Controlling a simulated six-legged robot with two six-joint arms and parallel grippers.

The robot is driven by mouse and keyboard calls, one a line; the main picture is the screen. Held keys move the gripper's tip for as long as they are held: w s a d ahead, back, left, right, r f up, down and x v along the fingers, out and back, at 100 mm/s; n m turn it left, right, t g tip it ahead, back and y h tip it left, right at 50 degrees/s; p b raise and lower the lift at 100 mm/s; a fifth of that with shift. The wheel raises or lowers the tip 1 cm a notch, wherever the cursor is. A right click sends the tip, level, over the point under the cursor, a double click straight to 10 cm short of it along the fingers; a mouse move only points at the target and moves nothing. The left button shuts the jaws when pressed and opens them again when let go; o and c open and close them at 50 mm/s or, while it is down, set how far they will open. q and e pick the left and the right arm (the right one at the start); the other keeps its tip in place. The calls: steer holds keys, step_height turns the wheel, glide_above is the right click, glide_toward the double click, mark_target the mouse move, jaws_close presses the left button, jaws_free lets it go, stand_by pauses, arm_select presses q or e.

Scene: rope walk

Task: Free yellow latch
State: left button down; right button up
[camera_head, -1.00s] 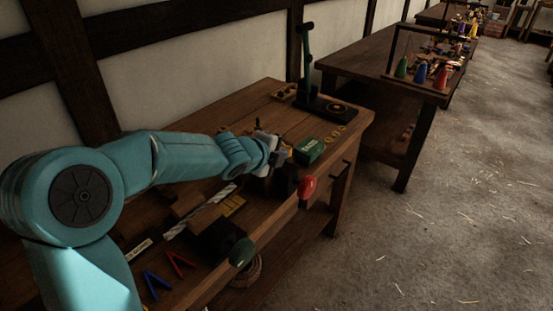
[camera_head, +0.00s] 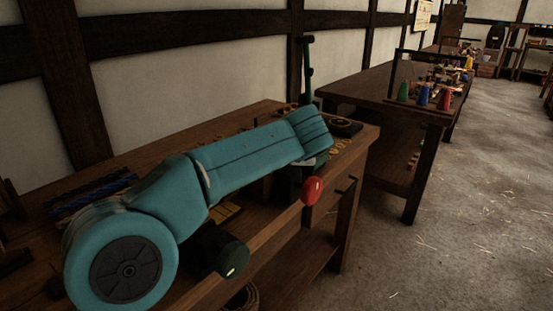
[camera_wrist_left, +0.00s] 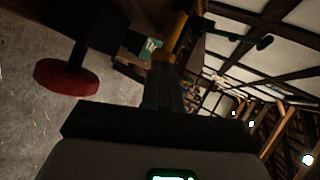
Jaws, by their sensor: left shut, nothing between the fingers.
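In the wrist view my left gripper (camera_wrist_left: 165,85) is shut with nothing held, its dark fingers pointing up the picture. A yellow piece (camera_wrist_left: 174,52), perhaps the yellow latch, shows just beyond the fingertips; I cannot tell if they touch it. In the head view my left arm reaches over the near bench and its forearm hides the gripper and any latch there. A red knob (camera_head: 314,190) sticks out from the bench front and also shows in the wrist view (camera_wrist_left: 65,78). My right gripper is not in view.
A second bench (camera_head: 375,88) with coloured cones stands beyond. The floor (camera_head: 460,240) on the right is clear.

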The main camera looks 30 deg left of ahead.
arm_select(q)
steer(key=w+n+g+y+p, duration=0.1)
steer(key=w+n+y+p, duration=0.1)
steer(key=shift+w+d+n+g, duration=0.15)
steer(key=shift+d+n+g, duration=0.05)
steer(key=shift+n+g, duration=0.2)
steer(key=shift+s+a, duration=0.4)
steer(key=shift+a, duration=0.2)
